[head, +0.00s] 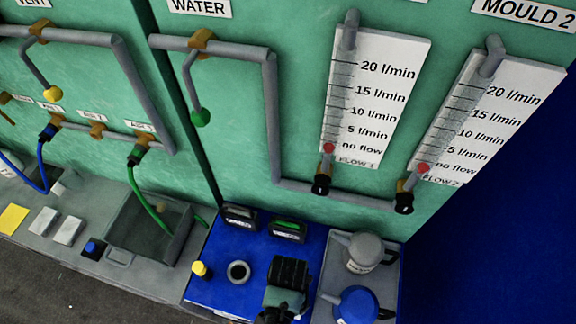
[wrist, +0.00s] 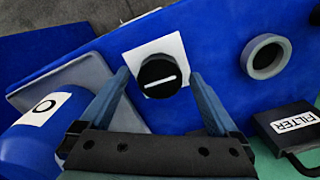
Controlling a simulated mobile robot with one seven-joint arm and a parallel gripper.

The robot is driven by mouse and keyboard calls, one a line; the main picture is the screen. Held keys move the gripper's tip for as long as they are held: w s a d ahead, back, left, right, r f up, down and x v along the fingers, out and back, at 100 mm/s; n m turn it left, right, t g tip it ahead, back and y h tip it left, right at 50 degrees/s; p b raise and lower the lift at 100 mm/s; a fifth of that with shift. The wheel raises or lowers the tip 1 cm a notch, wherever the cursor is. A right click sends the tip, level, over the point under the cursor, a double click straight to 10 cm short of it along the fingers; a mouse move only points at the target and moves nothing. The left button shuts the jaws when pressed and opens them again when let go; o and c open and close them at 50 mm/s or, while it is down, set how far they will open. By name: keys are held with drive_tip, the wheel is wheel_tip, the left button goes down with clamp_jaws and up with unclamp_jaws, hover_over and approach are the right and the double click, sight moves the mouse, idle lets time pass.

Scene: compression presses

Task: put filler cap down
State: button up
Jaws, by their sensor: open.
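The filler cap (wrist: 160,76) is round and black with a white bar on its top. In the wrist view it sits over a white square (wrist: 134,60) on the blue panel. My gripper (wrist: 159,82) is open, with one finger on each side of the cap and visible gaps between. In the head view my gripper (head: 287,275) is over the blue panel (head: 215,290) and hides the cap. An open ring-shaped filler neck (head: 238,272) is left of my gripper there; it also shows at the right in the wrist view (wrist: 266,57).
A blue can (head: 357,306) and a grey can (head: 366,251) stand on a grey tray to the right. Two dark boxes (head: 240,217) (head: 288,228) stand at the panel's back, before the green wall. A yellow-topped knob (head: 199,269) is at the left.

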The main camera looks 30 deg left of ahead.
wheel_tip(320, 180, up, 12)
drive_tip(key=shift+b, duration=0.35)
idle(0.5)
